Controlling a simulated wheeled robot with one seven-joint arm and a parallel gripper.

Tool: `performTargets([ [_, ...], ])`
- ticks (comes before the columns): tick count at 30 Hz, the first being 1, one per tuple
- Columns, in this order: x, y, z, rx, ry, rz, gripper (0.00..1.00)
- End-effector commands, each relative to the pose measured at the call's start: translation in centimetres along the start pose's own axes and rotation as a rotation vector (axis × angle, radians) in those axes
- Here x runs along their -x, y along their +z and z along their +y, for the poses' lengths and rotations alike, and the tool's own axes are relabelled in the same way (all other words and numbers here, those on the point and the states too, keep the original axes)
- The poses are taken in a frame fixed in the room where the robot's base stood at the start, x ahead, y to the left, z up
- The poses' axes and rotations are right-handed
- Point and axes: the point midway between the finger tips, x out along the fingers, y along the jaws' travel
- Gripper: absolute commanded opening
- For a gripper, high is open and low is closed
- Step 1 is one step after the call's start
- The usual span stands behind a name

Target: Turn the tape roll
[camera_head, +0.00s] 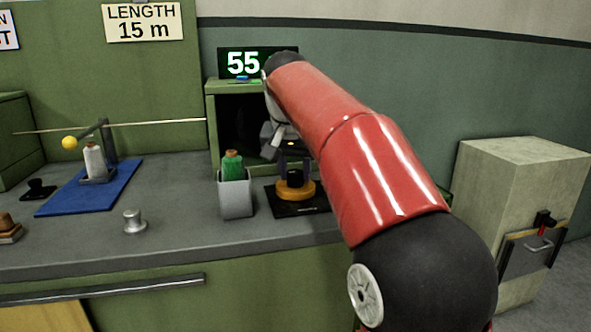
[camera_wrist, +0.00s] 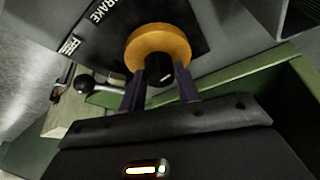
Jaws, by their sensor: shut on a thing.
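The tape roll (camera_head: 296,191) is a yellow-orange ring lying flat on a black plate (camera_head: 290,210) on the bench. It also shows in the wrist view (camera_wrist: 160,41). A black knob (camera_wrist: 159,68) stands up from its centre. My gripper (camera_head: 294,172) reaches down from above, with its two dark purple fingers on either side of the knob, shut on it. In the wrist view my gripper (camera_wrist: 160,78) shows the same hold. The exact contact at the fingertips is partly hidden. The plate carries white lettering, part of it reading "BRAKE".
A display (camera_head: 243,64) reading 55 stands on a green open-fronted box (camera_head: 214,125) behind my gripper.

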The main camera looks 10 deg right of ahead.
Motion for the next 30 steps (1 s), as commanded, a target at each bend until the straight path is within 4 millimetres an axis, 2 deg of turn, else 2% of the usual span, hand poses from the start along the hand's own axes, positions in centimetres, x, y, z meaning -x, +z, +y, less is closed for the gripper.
performTargets([
  [9,0.03,-0.05,-0.09,-0.117,0.047,0.001,0.09],
  [26,0.06,-0.03,-0.09,-0.142,0.057,0.0,0.09],
  [27,0.07,-0.03,-0.09,-0.141,0.057,0.0,0.37],
  [30,0.05,-0.03,-0.09,-0.141,0.057,0.0,0.5],
])
